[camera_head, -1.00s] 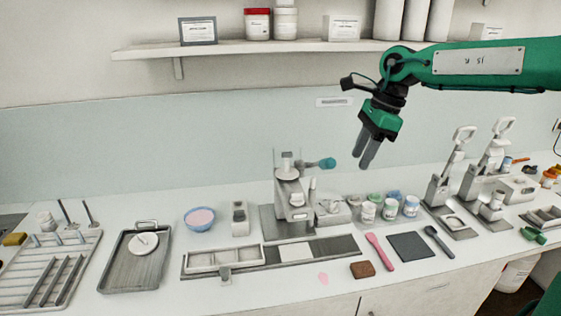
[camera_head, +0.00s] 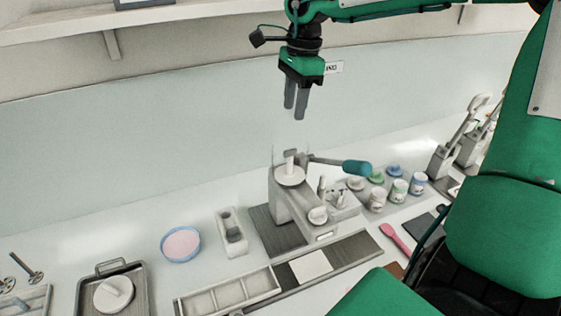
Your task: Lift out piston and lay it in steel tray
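The piston (camera_head: 290,175), a white disc with an upright stem, sits at the top of the grey mill (camera_head: 285,205). Faint clear walls seem to stand around it. My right gripper (camera_head: 295,114) hangs above the mill, fingers pointing down, apart from the piston. A narrow gap shows between its fingers and nothing is held. The steel tray (camera_head: 140,279) lies on the counter at the lower left, cut by the bottom edge. My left gripper is not in view.
A teal-ended handle (camera_head: 355,167) sticks out right of the mill. A bowl of pink stuff (camera_head: 181,245) and a small grey block (camera_head: 232,232) stand to its left. Several jars (camera_head: 398,190) stand at its right. A wall shelf (camera_head: 60,27) runs above.

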